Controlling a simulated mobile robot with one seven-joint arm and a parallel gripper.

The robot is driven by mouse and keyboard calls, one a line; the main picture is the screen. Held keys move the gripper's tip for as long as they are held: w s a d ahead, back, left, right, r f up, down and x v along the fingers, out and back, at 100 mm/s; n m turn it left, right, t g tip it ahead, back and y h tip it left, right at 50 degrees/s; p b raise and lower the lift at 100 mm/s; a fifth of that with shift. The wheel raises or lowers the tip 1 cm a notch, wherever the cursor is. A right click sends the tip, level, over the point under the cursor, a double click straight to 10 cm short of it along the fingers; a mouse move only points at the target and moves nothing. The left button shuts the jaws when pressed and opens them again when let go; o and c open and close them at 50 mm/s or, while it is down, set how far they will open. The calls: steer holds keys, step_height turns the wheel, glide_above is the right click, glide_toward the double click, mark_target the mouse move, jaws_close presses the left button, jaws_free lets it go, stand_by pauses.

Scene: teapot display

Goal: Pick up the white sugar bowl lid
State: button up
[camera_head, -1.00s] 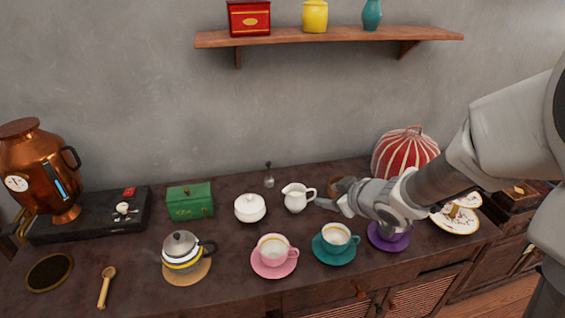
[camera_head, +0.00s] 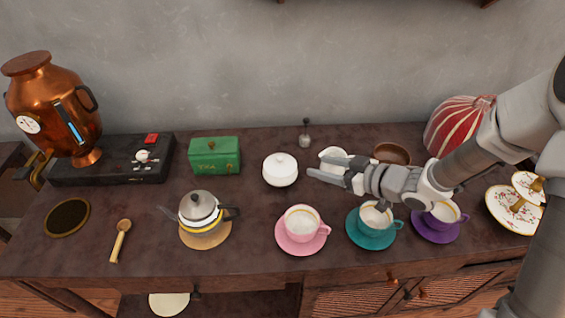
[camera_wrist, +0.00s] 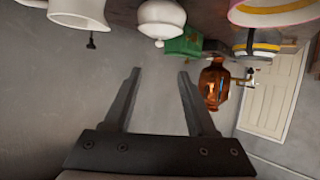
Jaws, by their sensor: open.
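The white sugar bowl (camera_head: 280,177) stands on the dark counter with its white lid (camera_head: 281,160) on top, a small knob at the lid's centre. My gripper (camera_head: 316,168) is to the right of the bowl, apart from it, open and empty with its fingers pointing left. It partly hides the white milk jug (camera_head: 331,155). In the wrist view, which is upside down, the lid (camera_wrist: 160,30) is at the top centre, beyond the open fingers (camera_wrist: 160,74), with nothing between them.
A green tea tin (camera_head: 214,157) stands left of the bowl. A pink cup (camera_head: 301,222) and a teal cup (camera_head: 375,220) stand in front, with a teapot (camera_head: 199,209) at front left. A small metal object (camera_head: 305,135) stands behind. Counter shows clear just left of the bowl.

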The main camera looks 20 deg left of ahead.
steer(key=b, duration=0.2)
glide_toward(281, 157)
steer(key=x, duration=0.5)
steer(key=shift+s+a+r, duration=0.1)
steer(key=shift+a, duration=0.05)
steer(key=shift+b+x, duration=0.6)
steer(key=shift+x, duration=2.05)
jaws_close()
